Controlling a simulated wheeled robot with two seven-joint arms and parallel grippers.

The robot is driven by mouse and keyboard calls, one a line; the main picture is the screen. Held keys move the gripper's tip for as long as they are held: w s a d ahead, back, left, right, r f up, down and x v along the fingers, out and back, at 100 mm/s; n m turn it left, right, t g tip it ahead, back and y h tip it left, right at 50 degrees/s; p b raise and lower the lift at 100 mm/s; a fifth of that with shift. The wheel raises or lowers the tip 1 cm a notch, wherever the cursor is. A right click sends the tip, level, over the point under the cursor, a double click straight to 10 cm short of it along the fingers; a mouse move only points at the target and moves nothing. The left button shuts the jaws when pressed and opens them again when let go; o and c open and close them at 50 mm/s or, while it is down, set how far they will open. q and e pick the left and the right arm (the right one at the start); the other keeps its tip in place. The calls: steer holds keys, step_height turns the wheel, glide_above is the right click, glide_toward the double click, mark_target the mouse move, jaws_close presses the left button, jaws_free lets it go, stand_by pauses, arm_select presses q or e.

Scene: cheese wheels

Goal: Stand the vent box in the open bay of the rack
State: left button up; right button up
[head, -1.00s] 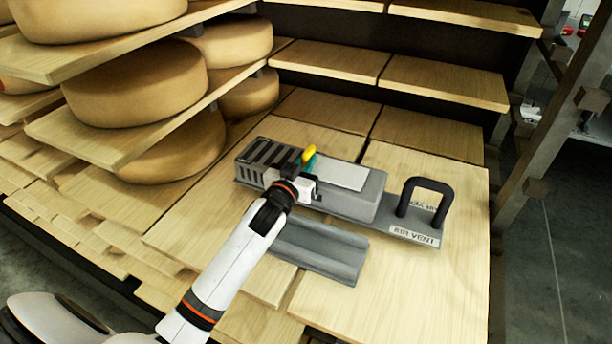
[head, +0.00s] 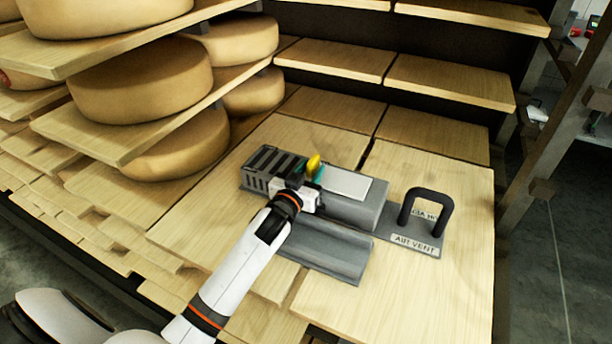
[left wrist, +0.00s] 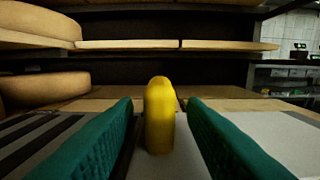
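The long grey box (head: 358,212) lies on the wooden boards, with a slotted grille at its left end and a pale panel on top. I take it as the vent box. A plate with an "AIR VENT" label (head: 414,246) and a black loop handle (head: 428,205) extends from its right end. A yellow upright piece (head: 314,162) stands over the box. My left gripper (head: 310,173) is open, its green fingers on either side of the yellow piece, which shows between them with gaps in the left wrist view (left wrist: 160,115). My right gripper is out of view.
A grey channel-shaped piece (head: 325,252) lies in front of the box, close to my left arm. Cheese wheels (head: 140,82) sit on shelves at the left. Empty shelf boards (head: 450,82) are at the back. An upright post stands at the right. Bare board shows at front right.

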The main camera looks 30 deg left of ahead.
arm_select(q)
steer(key=s, duration=1.2)
steer(key=shift+d, duration=0.35)
